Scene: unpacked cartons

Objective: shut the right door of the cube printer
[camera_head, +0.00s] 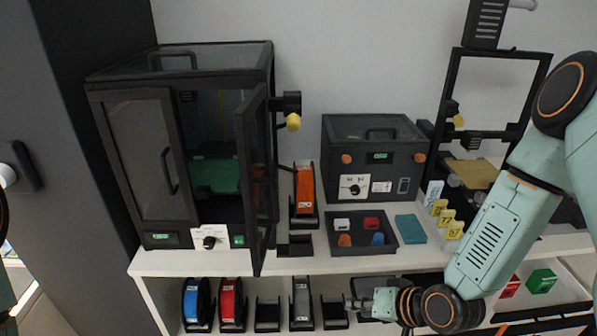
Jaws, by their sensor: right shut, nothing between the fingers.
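The cube printer (225,57) is a black-framed box with clear panels at the left of the white bench. Its left door (140,155) is closed over the front. Its right door (257,180) stands open, swung out toward me from the right side, so I see it nearly edge-on. A green plate (215,175) shows inside. My right gripper (358,300) is low in front of the bench edge, right of and below the open door, apart from it. It is shut and empty. My left gripper is out of view.
An orange spool (304,190) and a small black holder (294,246) stand right of the door. A dark tray (362,247) of small blocks, a black box (373,130) and another printer (488,110) stand further right. Spools sit on the shelf below.

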